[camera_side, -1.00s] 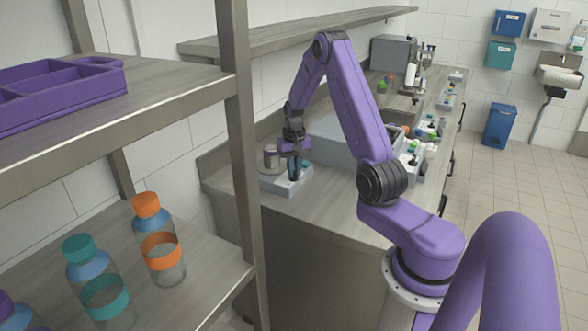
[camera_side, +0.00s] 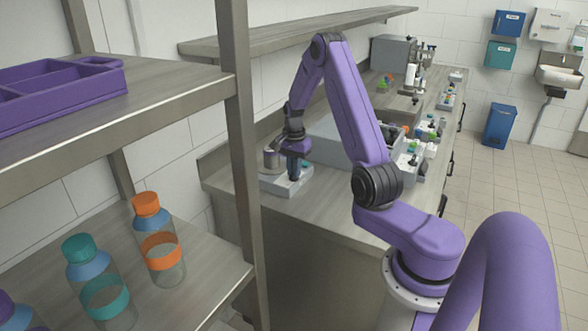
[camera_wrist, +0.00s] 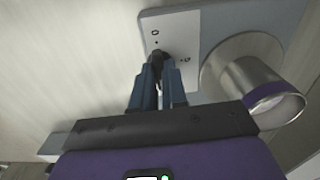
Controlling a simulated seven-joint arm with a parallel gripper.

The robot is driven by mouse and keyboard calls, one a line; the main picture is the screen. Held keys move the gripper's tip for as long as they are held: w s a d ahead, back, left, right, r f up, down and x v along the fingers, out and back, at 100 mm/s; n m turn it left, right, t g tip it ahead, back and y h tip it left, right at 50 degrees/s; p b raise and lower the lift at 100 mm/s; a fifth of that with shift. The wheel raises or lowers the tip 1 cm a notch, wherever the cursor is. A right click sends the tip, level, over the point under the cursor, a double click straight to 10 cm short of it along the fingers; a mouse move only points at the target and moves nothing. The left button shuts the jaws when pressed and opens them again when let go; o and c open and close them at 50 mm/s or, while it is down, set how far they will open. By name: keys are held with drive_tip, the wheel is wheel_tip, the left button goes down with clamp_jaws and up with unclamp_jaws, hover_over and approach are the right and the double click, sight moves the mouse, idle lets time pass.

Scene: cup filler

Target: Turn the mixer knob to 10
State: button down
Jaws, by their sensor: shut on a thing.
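The mixer is a low light-grey unit (camera_side: 287,184) on the bench in the side view, with a metal cup (camera_side: 270,159) on its left part. In the wrist view its light panel (camera_wrist: 190,27) carries small dark marks, and the cup (camera_wrist: 249,78) stands to the right. My gripper (camera_side: 294,171) points down over the panel; in the wrist view its blue fingers (camera_wrist: 161,66) are shut on the dark mixer knob (camera_wrist: 159,54). The fingers cover most of the knob. I cannot read its setting.
A large grey box (camera_side: 335,140) stands behind my gripper. Several small items and devices line the bench to the right. A shelf (camera_side: 300,32) runs above the bench. A rack with bottles (camera_side: 158,240) and a purple tray (camera_side: 65,88) fills the left foreground.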

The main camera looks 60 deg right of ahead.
drive_tip(key=shift+r+m, duration=0.1)
drive_tip(key=shift+m, duration=0.2)
drive_tip(key=c, duration=1.2)
unclamp_jaws()
drive_tip(key=shift+o, duration=0.2)
wheel_tip(320, 180, up, 17)
drive_tip(key=shift+r, duration=0.2)
drive_tip(key=s+a+n, duration=0.2)
drive_tip(key=a+n, duration=0.2)
drive_tip(key=a, duration=0.4)
drive_tip(key=s+a+f+n+g, duration=0.15)
drive_tip(key=a+n, duration=0.25)
drive_tip(key=a, duration=0.5)
drive_tip(key=s+a+n+t, duration=0.1)
drive_tip(key=s+a+n, duration=0.25)
drive_tip(key=a, duration=0.45)
drive_tip(key=s+a+f+n, duration=0.1)
drive_tip(key=s+a+n, duration=0.2)
drive_tip(key=s+n, duration=0.6)
drive_tip(key=s+a+f+n, duration=0.1)
drive_tip(key=s+a+n, duration=0.3)
drive_tip(key=s+n, duration=0.6)
drive_tip(key=shift+s+a, duration=0.25)
drive_tip(key=shift+s, duration=0.65)
